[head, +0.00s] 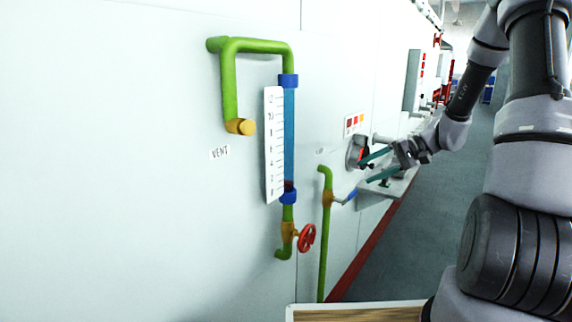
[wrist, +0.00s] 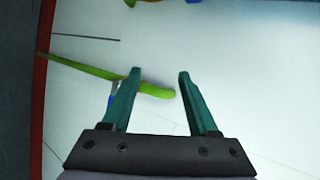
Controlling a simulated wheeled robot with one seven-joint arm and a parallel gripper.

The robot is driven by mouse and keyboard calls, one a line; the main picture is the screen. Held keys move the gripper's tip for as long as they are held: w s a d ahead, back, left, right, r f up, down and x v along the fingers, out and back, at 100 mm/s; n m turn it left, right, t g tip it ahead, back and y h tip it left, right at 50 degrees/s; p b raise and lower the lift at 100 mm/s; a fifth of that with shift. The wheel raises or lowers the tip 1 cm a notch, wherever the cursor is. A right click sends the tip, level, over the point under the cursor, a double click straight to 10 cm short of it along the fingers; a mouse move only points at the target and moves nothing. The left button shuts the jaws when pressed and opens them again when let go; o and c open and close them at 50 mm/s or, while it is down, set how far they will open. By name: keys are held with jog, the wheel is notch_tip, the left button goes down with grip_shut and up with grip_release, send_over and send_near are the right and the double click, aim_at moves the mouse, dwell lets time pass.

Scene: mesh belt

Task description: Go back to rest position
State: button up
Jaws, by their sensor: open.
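My gripper (head: 368,170) is at the right of the head view, beside the white wall (head: 150,200). Its two teal fingers are spread apart. In the wrist view, my gripper (wrist: 153,85) is open with nothing between the fingers. In the head view, the green pipe (head: 323,250) stands upright on the wall, with an orange valve and a blue-tipped handle (head: 350,196) just left of and below my gripper.
A sight gauge with a blue tube (head: 289,130), white scale (head: 274,145) and red handwheel (head: 306,238) is on the wall at left. A wooden-topped surface (head: 355,314) is at the bottom. Open floor (head: 420,230) lies right.

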jog(key=s+r+m+t+h, duration=0.1)
jog(key=s+r+t+h, duration=0.4)
jog(key=s+r, duration=1.6)
jog(key=s+h, duration=0.1)
jog(key=h, duration=0.3)
jog(key=shift+r+h, duration=0.2)
jog(key=shift+h, duration=0.2)
